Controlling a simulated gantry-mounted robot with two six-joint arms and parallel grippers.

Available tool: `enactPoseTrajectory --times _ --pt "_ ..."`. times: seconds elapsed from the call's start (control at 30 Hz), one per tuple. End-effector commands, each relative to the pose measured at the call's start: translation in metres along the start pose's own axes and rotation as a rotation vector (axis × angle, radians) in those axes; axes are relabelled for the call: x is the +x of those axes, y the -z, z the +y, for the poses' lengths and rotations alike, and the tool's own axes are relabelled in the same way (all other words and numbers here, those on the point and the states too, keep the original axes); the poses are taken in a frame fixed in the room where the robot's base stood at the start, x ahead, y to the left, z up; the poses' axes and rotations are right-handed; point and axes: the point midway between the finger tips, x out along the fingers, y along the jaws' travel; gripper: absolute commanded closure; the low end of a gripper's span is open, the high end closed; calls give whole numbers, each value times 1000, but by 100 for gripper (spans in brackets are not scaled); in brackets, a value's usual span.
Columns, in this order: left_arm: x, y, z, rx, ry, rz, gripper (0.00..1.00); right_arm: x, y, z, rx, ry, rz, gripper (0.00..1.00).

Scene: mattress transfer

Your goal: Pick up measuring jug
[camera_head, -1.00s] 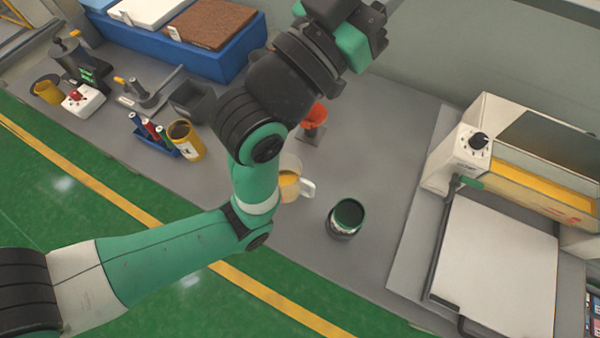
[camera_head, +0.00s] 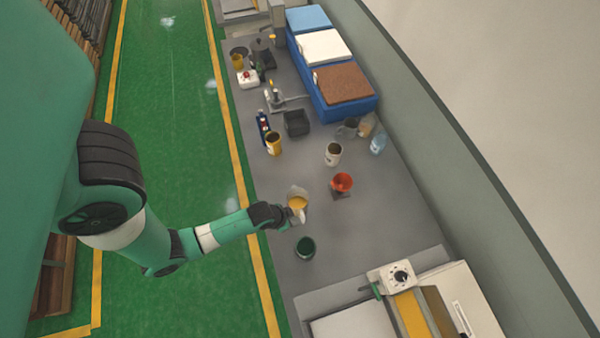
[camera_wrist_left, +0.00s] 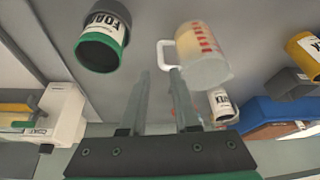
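The measuring jug (camera_head: 298,203) is clear, with yellow-orange contents and a pale handle, and stands on the grey bench. In the left wrist view the jug (camera_wrist_left: 205,58) shows red graduation marks, and its white handle points toward my fingers. My left gripper (camera_head: 286,214) is beside the jug on its handle side. In the left wrist view the left gripper (camera_wrist_left: 160,72) is open, with a gap between its fingers. The handle is at the fingertips, close to the right-hand finger; I cannot tell whether they touch. My right gripper is not in view.
A green-rimmed can (camera_head: 305,248) stands close by, nearer the machine (camera_head: 400,285). A red funnel (camera_head: 342,182), a white can (camera_head: 333,154) and a yellow can (camera_head: 273,143) stand farther back.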

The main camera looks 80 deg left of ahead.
Motion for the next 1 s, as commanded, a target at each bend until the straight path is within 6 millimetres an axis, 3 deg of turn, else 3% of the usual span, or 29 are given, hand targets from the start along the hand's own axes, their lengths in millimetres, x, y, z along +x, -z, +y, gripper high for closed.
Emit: enactPoseTrajectory --times 0.17,0.4,0.63,0.73,1.0 --pt "18 -2 0 0 0 2 70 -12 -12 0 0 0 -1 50" --pt "64 -2 0 0 0 3 70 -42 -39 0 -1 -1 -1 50" --pt "71 0 0 0 0 3 70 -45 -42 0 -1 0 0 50" --pt "89 -2 -1 0 0 3 70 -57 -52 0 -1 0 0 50" --pt "119 0 -2 1 -1 2 70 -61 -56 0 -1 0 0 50"
